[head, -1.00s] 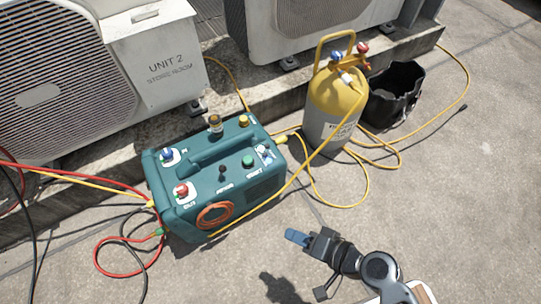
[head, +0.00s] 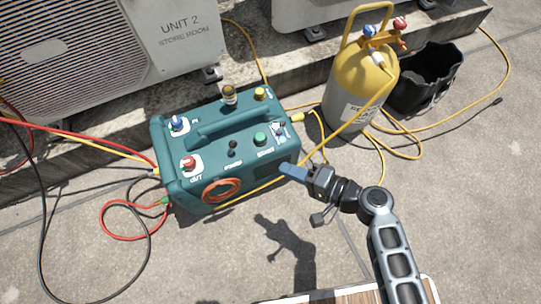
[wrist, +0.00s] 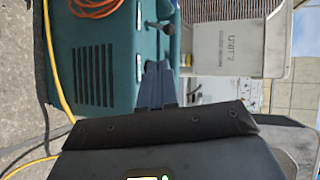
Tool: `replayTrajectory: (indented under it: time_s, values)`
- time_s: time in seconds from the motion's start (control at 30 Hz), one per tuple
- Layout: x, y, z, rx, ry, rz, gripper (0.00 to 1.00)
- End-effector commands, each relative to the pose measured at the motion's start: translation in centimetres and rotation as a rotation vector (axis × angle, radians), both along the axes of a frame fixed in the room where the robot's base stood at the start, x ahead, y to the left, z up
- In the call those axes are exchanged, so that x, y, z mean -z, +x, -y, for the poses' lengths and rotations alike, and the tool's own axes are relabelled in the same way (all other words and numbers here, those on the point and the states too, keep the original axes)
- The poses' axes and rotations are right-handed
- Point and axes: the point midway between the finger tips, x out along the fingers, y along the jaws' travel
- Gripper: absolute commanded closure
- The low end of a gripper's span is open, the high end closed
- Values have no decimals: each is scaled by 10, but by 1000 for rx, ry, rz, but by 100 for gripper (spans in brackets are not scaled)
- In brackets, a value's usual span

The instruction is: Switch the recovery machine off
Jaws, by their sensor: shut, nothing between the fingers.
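The teal recovery machine (head: 215,165) sits upright on the concrete. Its top carries a blue knob (head: 178,124), a red knob (head: 188,163), a small black toggle switch (head: 232,149), a green button (head: 260,139) and a small switch panel (head: 279,131) at the right end. My gripper (head: 284,168) is shut and empty, its blue fingers close to the machine's front right edge. I cannot tell whether they touch.
A yellow and grey cylinder (head: 360,85) stands behind right, beside a black bucket (head: 428,78). Yellow, red and black hoses lie around the machine. The Unit 2 condenser (head: 185,40) stands on a concrete ledge behind. Open concrete lies in front.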

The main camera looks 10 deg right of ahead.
Motion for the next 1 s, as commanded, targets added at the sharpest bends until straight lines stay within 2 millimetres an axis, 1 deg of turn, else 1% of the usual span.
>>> replayTrajectory:
  time_s: [0.17, 0.43, 0.5, 0.6, 0.8, 1.0]
  values:
    - [10, 18, -21, -2, -1, 3, 100]
    - [26, 49, -62, -3, -1, 2, 100]
    - [29, 57, -71, -3, -1, 2, 100]
    - [27, 67, -83, -2, -2, 3, 100]
    - [25, 78, -98, -1, -1, 2, 100]
    - [25, 80, -101, 1, -1, 0, 100]
